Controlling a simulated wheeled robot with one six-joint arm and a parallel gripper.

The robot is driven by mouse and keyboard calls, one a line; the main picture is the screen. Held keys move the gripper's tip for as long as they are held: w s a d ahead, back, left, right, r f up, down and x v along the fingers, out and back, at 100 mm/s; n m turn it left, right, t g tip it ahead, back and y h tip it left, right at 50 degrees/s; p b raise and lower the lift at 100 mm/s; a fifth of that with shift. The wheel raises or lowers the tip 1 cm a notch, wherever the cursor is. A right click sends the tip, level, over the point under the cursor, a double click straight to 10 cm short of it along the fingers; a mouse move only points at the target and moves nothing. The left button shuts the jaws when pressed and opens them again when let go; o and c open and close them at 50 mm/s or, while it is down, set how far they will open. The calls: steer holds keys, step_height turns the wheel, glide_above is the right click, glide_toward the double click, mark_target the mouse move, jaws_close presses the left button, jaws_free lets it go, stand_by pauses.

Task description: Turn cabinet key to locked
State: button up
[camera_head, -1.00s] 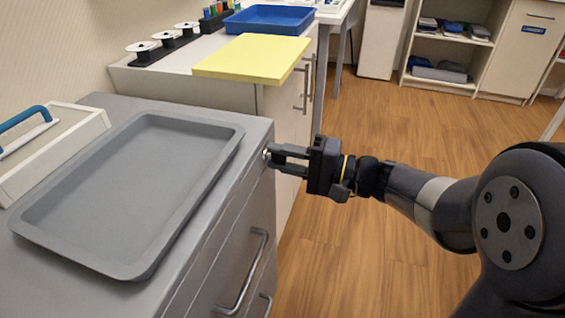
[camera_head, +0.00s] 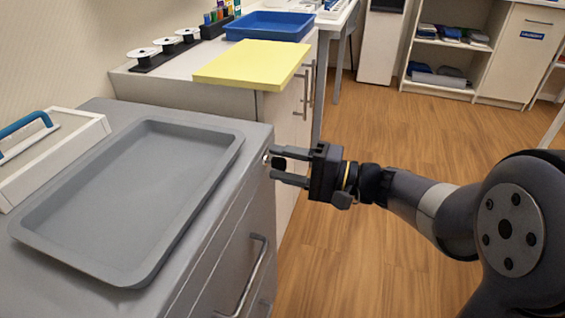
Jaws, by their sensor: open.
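The grey cabinet (camera_head: 225,262) stands at the left, with its drawer front facing my arm. A small silver lock (camera_head: 266,159) sits near the top far corner of that front. The key's dark head (camera_head: 279,164) sticks out from it. My gripper (camera_head: 274,165) is open, its two fingers pointing left at the lock. The key head shows between the fingertips, with gaps visible above and below it. The key's exact angle is too small to tell, and I see no lock markings.
A yellow board (camera_head: 254,64) overhangs the counter behind. A drawer handle (camera_head: 257,275) juts out below. The wooden floor (camera_head: 390,270) right of the cabinet is clear.

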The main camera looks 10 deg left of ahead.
steer(key=d+p, duration=0.2)
steer(key=d, duration=0.8)
steer(key=shift+s+d+f+p, duration=0.2)
steer(key=shift+s+p, duration=0.1)
steer(key=shift+s, duration=0.1)
steer(key=a+b, duration=0.1)
steer(key=a, duration=0.2)
steer(key=a+b, duration=0.1)
steer(key=a, duration=0.3)
steer(key=a+b, duration=0.1)
steer(key=a, duration=0.3)
steer(key=shift+w+r, duration=0.2)
steer(key=shift+w, duration=0.2)
steer(key=shift+d, duration=0.1)
